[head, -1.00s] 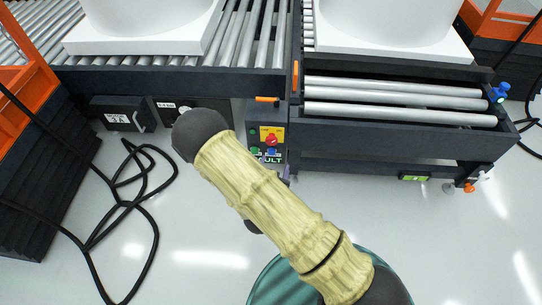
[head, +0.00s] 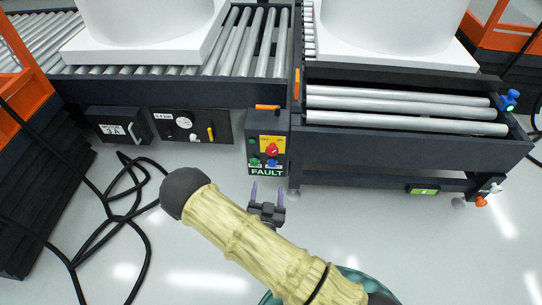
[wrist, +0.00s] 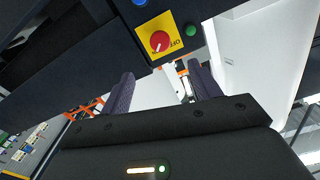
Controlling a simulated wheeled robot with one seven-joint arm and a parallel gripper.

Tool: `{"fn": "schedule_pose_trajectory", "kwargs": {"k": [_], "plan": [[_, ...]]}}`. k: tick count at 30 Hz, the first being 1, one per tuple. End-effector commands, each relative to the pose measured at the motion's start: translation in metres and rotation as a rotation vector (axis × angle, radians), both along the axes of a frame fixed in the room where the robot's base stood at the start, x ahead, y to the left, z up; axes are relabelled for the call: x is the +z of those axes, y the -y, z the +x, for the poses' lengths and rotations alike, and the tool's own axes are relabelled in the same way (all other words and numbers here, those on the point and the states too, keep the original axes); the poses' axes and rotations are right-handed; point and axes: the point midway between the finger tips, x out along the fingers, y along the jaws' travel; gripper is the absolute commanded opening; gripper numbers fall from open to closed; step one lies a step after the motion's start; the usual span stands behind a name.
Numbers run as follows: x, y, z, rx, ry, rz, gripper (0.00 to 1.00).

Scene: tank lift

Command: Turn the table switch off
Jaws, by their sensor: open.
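A dark control box (head: 267,145) hangs on the front of the roller table, between its left and right sections. It carries a red rotary switch on a yellow plate (head: 271,150), green and blue buttons below, and a lit FAULT label (head: 267,172). In the wrist view the red switch (wrist: 159,41) sits on its yellow plate with OFF lettering beside it. My gripper (head: 267,189) is open and empty, just below the box and apart from it. In the wrist view its two purple fingers (wrist: 160,78) point toward the box, below the switch.
A dark panel with a round dial and yellow lever (head: 211,133) is left of the box. An orange handle (head: 267,107) sticks out above it. Black cables (head: 128,200) lie on the floor at left. Floor right of my arm is clear.

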Motion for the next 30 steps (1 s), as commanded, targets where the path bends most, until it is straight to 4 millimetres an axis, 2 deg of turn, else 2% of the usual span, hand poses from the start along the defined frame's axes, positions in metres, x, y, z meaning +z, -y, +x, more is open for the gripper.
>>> {"fn": "schedule_pose_trajectory", "kwargs": {"k": [21, 25, 30], "plan": [[-0.002, 0.004, 0.126, 0.001, 0.004, 0.001, 0.63], [-0.002, 0.005, 0.143, 0.001, 0.002, 0.002, 0.63], [-0.001, 0.004, 0.152, 0.002, -0.001, 0.000, 0.63]]}}
